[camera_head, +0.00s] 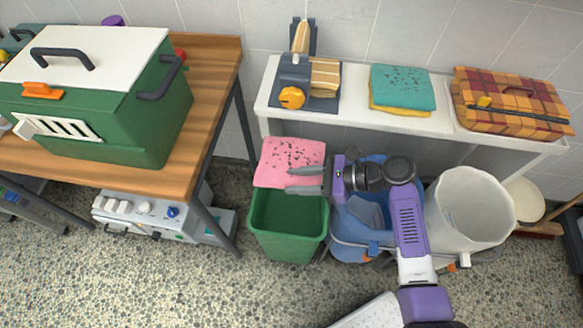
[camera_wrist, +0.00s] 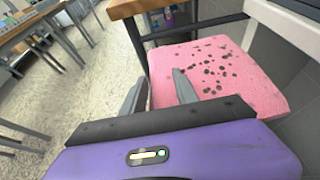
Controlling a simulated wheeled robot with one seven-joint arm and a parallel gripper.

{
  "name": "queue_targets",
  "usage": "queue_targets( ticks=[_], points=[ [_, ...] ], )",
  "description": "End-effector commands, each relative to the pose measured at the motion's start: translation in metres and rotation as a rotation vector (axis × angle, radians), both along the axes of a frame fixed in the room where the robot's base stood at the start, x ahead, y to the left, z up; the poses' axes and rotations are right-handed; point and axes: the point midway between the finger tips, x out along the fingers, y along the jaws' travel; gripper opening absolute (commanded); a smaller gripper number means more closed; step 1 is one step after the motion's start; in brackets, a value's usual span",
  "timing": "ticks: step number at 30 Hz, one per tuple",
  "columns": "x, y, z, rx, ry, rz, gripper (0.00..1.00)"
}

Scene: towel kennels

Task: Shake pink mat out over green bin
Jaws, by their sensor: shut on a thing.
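The pink mat (camera_head: 289,160) is a flat square with dark specks on it. It is held out roughly level above the back part of the green bin (camera_head: 288,243). My gripper (camera_head: 307,177) comes in from the right and is shut on the near right edge of the mat. In the wrist view the mat (camera_wrist: 225,75) stretches away beyond the fingers, and the dark specks lie on its upper face. The green bin is upright on the floor with its open top below the mat. The mat hides part of the bin's back rim.
A white shelf (camera_head: 350,119) behind holds a teal towel (camera_head: 402,87) on a yellow one, a plaid case (camera_head: 508,103) and a grey device. A blue bin (camera_head: 360,215) and a white bin (camera_head: 470,210) stand right. A wooden table with a green kennel (camera_head: 150,130) is left.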

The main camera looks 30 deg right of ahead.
Motion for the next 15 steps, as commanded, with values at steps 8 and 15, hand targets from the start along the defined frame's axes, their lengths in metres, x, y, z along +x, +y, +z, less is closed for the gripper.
queue_targets(
  ticks=[8,15],
  points=[
    [0.000,0.000,-0.069,0.001,0.002,0.000,0.00],
    [0.000,0.000,-0.054,0.000,0.002,-0.001,0.00]
  ],
)
